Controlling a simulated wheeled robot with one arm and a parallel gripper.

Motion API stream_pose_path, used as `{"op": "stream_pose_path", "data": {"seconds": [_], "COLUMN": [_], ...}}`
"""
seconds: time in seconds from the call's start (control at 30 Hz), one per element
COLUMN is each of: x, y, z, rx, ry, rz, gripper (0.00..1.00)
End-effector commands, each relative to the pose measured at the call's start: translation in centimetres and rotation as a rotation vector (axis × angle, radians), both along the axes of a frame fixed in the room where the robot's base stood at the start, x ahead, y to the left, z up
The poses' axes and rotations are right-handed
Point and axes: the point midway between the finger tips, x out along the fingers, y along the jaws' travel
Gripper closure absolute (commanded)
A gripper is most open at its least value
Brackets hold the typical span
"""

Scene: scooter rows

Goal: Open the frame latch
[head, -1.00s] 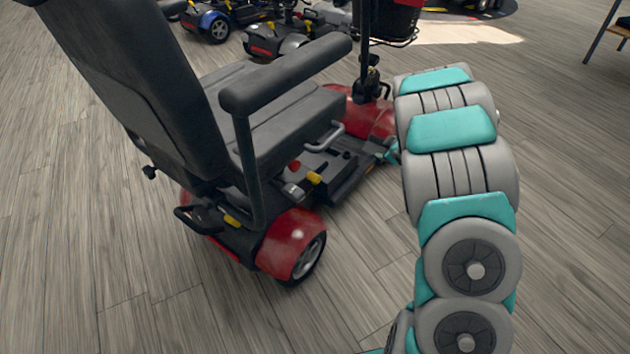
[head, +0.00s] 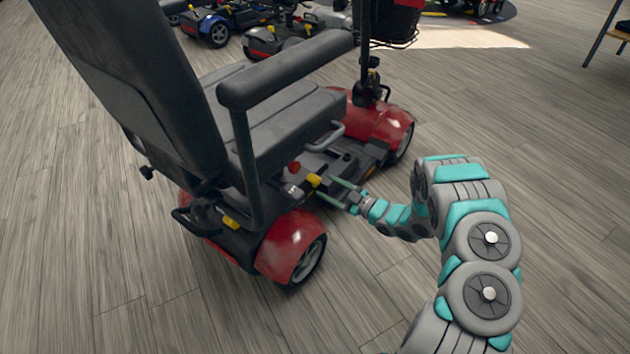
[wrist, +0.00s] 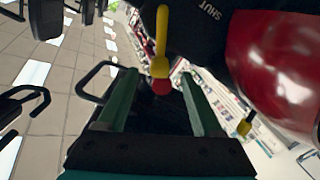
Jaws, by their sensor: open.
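The yellow latch lever (head: 314,180) is on the red scooter's low frame, below the seat. In the wrist view the yellow lever (wrist: 161,45) stands near a dark panel marked SHUT, with a red knob (wrist: 161,88) just below it. The red knob (head: 294,167) also shows in the head view, left of the lever. My gripper (head: 329,188) is open, its fingers pointing at the lever from the right. In the wrist view my gripper (wrist: 158,76) has one green finger on each side of the red knob and lever end. I cannot tell whether they touch.
The scooter's seat and armrest (head: 285,68) overhang the frame. A grey loop handle (head: 326,138) is just above the lever, and a red rear fender (head: 292,246) is below it. Another yellow part (head: 231,222) is at the rear.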

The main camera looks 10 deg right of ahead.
Motion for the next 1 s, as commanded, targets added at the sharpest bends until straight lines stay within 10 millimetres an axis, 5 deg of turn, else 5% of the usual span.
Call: {"op": "stream_pose_path", "data": {"seconds": [0.3, 0.73, 1.0], "x": [3.5, 4.4, 4.4], "y": [3.2, 3.9, 4.0], "z": [-0.1, -0.1, -0.1], "rx": [-0.001, -0.002, -0.002], "ry": [0.003, 0.003, 0.003], "rz": [0.001, -0.002, -0.002], "gripper": [0.32, 0.32, 0.61]}}
